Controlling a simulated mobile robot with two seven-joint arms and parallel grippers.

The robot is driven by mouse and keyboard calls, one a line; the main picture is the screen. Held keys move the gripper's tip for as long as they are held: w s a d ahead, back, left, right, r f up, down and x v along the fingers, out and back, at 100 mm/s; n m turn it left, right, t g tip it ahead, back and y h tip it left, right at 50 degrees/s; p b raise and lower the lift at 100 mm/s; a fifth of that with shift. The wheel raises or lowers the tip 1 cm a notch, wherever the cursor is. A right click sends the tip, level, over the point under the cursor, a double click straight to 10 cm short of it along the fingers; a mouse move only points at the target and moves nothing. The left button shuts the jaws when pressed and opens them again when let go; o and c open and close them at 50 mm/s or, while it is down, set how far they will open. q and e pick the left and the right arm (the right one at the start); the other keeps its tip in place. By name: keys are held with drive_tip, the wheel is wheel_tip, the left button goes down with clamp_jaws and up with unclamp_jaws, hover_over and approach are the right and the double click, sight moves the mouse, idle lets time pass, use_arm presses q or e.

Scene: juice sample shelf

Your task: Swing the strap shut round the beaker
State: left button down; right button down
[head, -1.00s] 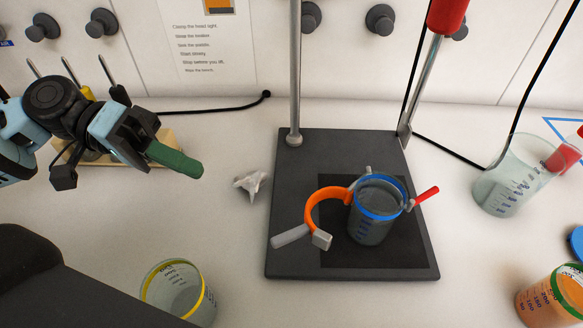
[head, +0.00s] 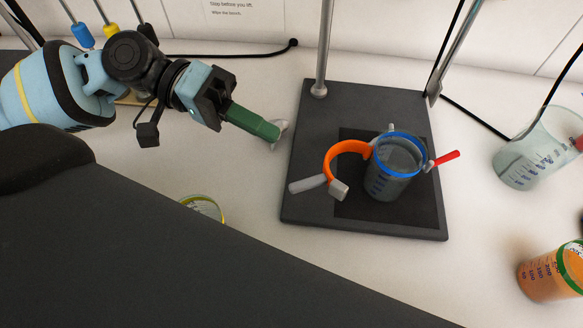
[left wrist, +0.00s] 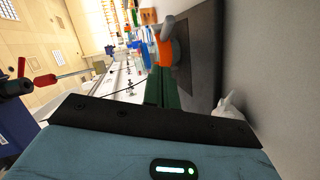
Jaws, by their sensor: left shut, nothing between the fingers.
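The orange strap (head: 342,154) hangs open in a curve to the left of the beaker, with a grey tab (head: 307,184) and a pale block at its free end. The clear beaker (head: 388,185) with a blue rim stands upright on the stand's dark base. My left gripper (head: 275,132) is shut and empty, its green fingers pointing right near the base's left edge, apart from the strap. In the left wrist view the green fingers (left wrist: 161,90) point toward the orange strap (left wrist: 165,52). My right gripper is not in view.
The stand's black base (head: 305,132) carries upright metal rods. A yellow-rimmed beaker (head: 206,208) stands at front left, partly hidden. A clear beaker (head: 530,160) and an orange-filled one (head: 545,275) stand on the right.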

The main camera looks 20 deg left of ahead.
use_arm(q)
drive_tip(key=shift+s+d+f+p, duration=0.2)
drive_tip(key=shift+s+d+f, duration=0.2)
drive_tip(key=shift+d, duration=0.45)
drive_tip(key=shift+s+d+f+p, duration=0.15)
drive_tip(key=shift+s+d+f, duration=0.25)
drive_tip(key=shift+d, duration=0.4)
drive_tip(key=shift+s+d+f+p, duration=0.2)
drive_tip(key=shift+s+d+f, duration=0.2)
drive_tip(key=shift+d, duration=0.45)
